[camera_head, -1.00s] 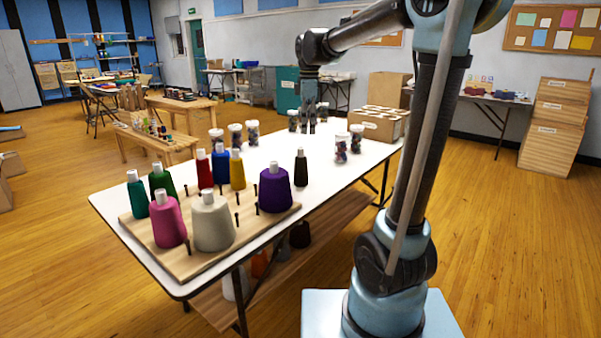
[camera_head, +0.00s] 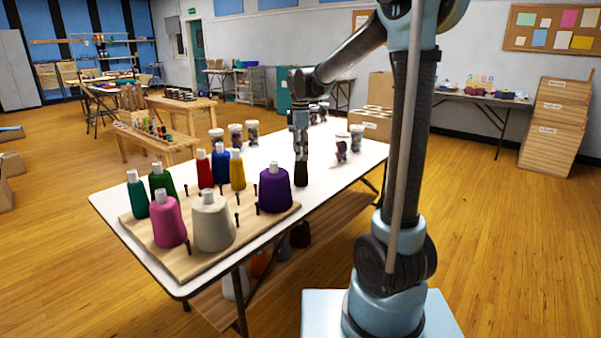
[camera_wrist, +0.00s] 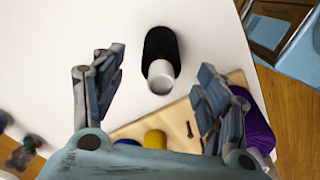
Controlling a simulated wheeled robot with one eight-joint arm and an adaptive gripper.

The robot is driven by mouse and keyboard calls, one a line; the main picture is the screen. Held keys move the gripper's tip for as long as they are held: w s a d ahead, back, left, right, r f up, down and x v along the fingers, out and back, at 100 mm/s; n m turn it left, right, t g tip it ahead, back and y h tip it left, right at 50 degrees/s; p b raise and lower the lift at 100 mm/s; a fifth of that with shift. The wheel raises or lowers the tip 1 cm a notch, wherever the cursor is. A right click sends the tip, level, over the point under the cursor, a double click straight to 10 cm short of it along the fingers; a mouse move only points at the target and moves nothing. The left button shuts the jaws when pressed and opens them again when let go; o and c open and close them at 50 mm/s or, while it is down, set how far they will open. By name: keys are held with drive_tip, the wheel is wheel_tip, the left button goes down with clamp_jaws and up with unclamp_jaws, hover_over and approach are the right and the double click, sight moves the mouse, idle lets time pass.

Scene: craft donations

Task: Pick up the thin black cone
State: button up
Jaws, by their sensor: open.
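The thin black cone (camera_head: 301,174) stands upright on the white table, to the right of the purple cone (camera_head: 274,188). Its upper part is hidden behind my gripper (camera_head: 301,150) in the head view. In the wrist view the black cone (camera_wrist: 160,46) shows its white tip (camera_wrist: 160,77) and lies ahead of the gap between my fingers. My gripper (camera_wrist: 157,80) is open and empty, pointing down over the cone. I cannot tell whether the fingers touch it.
A wooden peg board (camera_head: 180,262) holds several coloured cones on the white table (camera_head: 118,203). Jars (camera_head: 342,147) of dark contents and a divided cardboard box (camera_head: 372,126) stand farther back. The table between the cones and jars is clear.

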sight(301, 165)
drive_tip(key=shift+f, duration=3.2)
drive_tip(key=c, duration=1.2)
